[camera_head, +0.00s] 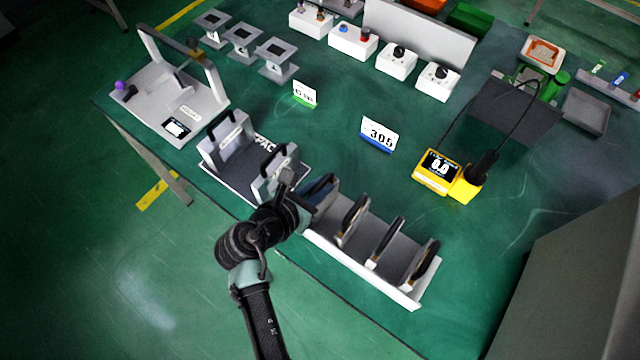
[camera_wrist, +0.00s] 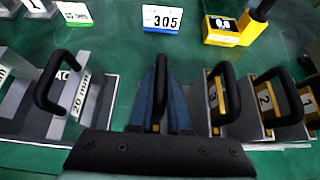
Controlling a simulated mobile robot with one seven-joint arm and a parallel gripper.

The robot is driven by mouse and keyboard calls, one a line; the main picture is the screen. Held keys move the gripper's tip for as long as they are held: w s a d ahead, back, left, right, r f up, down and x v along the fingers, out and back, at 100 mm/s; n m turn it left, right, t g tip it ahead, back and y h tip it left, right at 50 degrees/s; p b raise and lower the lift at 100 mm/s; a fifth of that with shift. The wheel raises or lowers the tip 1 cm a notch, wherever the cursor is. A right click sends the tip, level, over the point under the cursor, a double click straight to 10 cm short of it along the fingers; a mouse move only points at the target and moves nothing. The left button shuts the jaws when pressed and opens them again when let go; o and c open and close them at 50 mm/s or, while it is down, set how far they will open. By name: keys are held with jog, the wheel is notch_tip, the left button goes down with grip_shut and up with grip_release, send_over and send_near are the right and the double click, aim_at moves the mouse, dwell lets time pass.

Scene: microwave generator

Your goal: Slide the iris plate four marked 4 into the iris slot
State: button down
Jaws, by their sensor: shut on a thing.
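A plate with a black loop handle (camera_wrist: 161,85) stands upright in the middle of the wrist view. My gripper (camera_wrist: 160,125) is shut on this handle. The plate's number is hidden, but it is at the left of plates marked 3 (camera_wrist: 222,100), 2 (camera_wrist: 270,105) and 1 (camera_wrist: 306,103). In the head view my gripper (camera_head: 302,192) is at the left end of the grey plate rack (camera_head: 402,297), by the leftmost plate (camera_head: 322,194). I cannot tell whether the held plate is seated in the rack or lifted. No slot is clearly marked as the iris slot.
A grey holder (camera_head: 212,160) with two handled plates, one marked 20 mm (camera_wrist: 82,97), is close at the left. A white frame stand (camera_head: 160,110) is farther left. A 305 sign (camera_head: 378,134) and yellow meter (camera_head: 447,176) stand behind. The table between them is clear.

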notch_tip(320, 180, up, 12)
jog(key=p, duration=1.3)
jog(key=shift+f, duration=0.15)
dwell(0.9)
